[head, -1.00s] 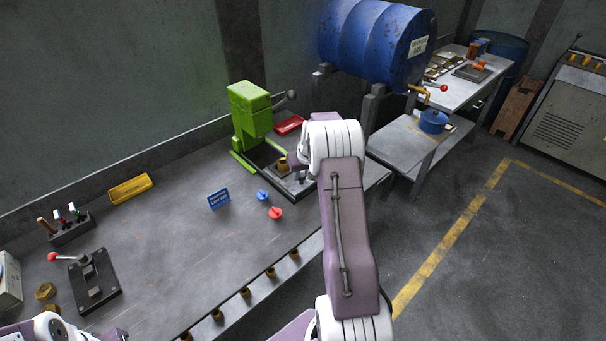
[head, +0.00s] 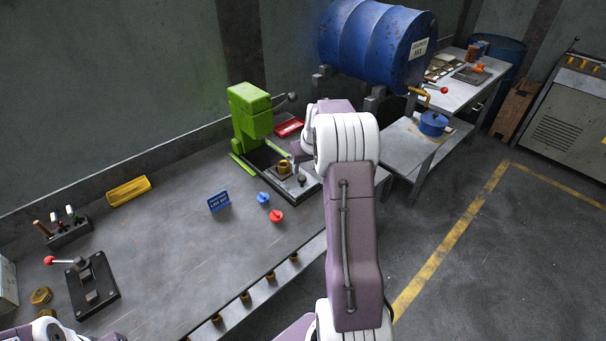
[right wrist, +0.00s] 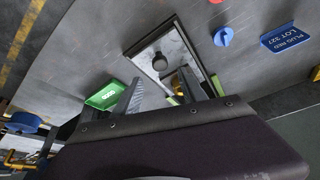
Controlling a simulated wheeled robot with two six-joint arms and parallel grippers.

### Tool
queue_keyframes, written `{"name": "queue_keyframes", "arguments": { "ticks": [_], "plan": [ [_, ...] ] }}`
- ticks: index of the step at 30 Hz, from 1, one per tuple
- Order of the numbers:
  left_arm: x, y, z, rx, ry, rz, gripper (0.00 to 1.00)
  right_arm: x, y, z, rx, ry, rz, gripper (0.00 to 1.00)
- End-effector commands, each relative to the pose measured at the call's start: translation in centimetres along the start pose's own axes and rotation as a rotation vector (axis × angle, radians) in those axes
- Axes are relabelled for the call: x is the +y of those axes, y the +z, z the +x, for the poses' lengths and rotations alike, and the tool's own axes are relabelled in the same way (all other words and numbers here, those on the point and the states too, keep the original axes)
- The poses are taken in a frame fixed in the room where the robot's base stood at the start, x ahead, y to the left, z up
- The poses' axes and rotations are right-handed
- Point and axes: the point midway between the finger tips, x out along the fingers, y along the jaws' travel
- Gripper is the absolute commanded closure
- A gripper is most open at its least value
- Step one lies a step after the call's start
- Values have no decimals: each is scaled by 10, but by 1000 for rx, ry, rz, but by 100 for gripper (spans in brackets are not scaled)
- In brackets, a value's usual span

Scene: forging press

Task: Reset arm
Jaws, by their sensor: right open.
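My right arm reaches from the bottom centre of the head view towards the green press (head: 250,122). My right gripper (right wrist: 160,90) is open and empty in the right wrist view. In the head view the gripper is mostly hidden behind my arm, beside the press. A brass cup (head: 284,167) and a dark knob (head: 301,180) stand on the press base, apart from the fingers. Of my left arm only a piece shows at the bottom left; its gripper is out of view.
A blue sign (head: 219,201), a blue knob (head: 263,198) and a red knob (head: 276,216) are on the bench.

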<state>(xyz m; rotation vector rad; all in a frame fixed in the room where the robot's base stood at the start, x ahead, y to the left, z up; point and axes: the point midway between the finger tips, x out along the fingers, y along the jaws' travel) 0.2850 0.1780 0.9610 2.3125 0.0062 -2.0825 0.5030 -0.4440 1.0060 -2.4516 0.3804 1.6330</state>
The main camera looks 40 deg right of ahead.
Motion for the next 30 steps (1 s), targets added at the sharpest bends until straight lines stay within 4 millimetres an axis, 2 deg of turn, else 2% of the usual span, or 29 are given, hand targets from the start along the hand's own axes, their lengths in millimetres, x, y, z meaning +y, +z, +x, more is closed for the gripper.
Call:
{"name": "queue_keyframes", "arguments": {
  "ticks": [3, 6, 20, 22, 23, 25, 26, 27, 29, 30],
  "plan": [
    [0, 0, 1, 0, 0, 0, 64, 0, 0, -15, 1, 0, 0, 51],
    [0, 0, 1, 0, 0, 0, 64, 0, 0, -20, -1, 0, 0, 51],
    [0, 0, 1, 0, 0, 0, 64, 0, 0, -20, -1, -1, 0, 51],
    [0, 0, 1, 0, 0, 0, 64, -5, -1, -19, -1, -5, -10, 51],
    [0, 0, 1, 0, 0, 0, 64, -11, -3, -20, 3, -9, -22, 51],
    [0, 0, 1, 0, 0, 0, 64, -37, -15, -32, 31, -23, -73, 51],
    [0, 0, 1, 0, 0, 0, 64, -53, -19, -39, 44, -33, -103, 51],
    [0, 0, 1, 0, 0, 0, 64, -80, -16, -48, 47, -53, -152, 51],
    [0, 0, 1, 0, 0, 0, 64, -124, 5, -59, 26, -87, -237, 51],
    [0, 0, 1, 0, 0, 0, 64, -149, 26, -65, 6, -106, -287, 51]
  ]
}}
